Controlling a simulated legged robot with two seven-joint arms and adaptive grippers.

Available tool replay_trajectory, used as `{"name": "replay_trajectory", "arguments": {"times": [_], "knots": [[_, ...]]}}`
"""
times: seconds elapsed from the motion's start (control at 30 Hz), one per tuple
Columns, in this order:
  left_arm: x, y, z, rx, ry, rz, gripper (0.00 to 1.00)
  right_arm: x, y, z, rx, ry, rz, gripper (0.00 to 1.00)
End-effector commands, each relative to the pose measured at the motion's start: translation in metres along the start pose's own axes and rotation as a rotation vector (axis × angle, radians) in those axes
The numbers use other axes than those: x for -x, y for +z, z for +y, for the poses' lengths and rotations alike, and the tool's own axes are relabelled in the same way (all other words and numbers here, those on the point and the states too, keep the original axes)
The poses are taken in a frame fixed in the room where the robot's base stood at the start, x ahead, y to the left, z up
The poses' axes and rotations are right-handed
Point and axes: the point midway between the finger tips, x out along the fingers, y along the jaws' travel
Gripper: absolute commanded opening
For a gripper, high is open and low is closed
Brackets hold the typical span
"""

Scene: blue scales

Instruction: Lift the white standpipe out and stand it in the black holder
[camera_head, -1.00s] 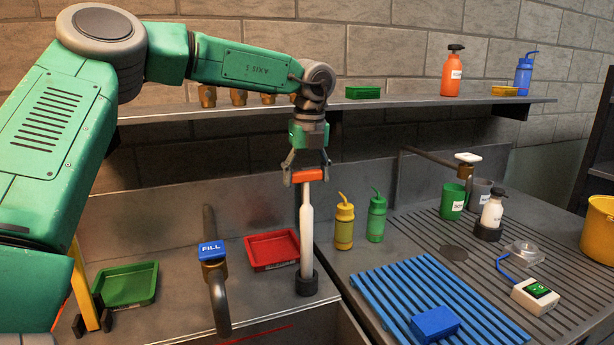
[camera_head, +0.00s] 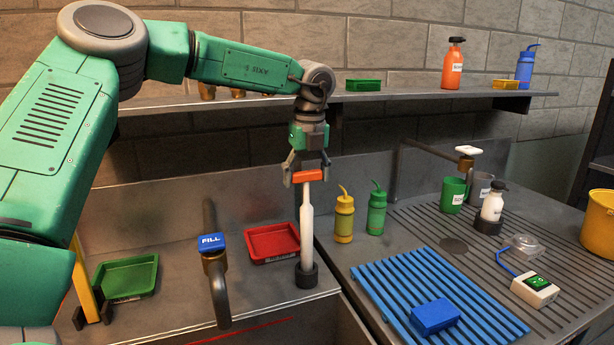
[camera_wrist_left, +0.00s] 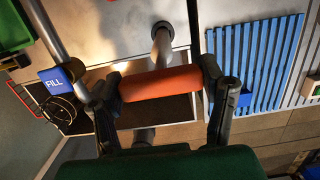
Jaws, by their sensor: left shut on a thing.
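The white standpipe (camera_head: 307,233) is upright, with an orange crossbar handle (camera_head: 307,176) at its top. Its lower end meets the short black holder (camera_head: 306,276) on the grey counter and appears to be inside its rim. My left gripper (camera_head: 306,174) points down and is shut on the orange handle. In the left wrist view the handle (camera_wrist_left: 160,83) lies between the two fingers, and the pale pipe (camera_wrist_left: 161,42) shows beyond it. The pipe's very bottom is hidden by the holder. My right gripper is not in view.
A red tray (camera_head: 273,242) lies just left of the holder, and the FILL tap (camera_head: 213,262) stands further left. A yellow bottle (camera_head: 344,219) and a green bottle (camera_head: 377,213) stand to the right. A blue slatted rack (camera_head: 420,285) lies front right. A shelf (camera_head: 400,97) runs behind.

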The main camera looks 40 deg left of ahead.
Motion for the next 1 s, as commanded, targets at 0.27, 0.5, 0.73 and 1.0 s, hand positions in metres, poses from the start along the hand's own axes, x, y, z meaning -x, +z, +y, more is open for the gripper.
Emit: {"name": "replay_trajectory", "arguments": {"times": [0.27, 0.5, 0.73, 1.0], "knots": [[-0.005, -0.001, 0.0, 0.0, -0.001, -0.001, 0.13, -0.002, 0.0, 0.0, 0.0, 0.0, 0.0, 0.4], [-0.007, -0.001, 0.0, 0.0, 0.0, 0.0, 0.89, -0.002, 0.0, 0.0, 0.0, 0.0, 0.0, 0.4], [-0.005, 0.0, 0.0, 0.0, 0.001, 0.001, 0.89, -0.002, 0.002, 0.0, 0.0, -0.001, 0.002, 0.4], [0.038, 0.0, -0.001, 0.001, -0.003, -0.002, 0.89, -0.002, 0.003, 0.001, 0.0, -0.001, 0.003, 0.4]]}}
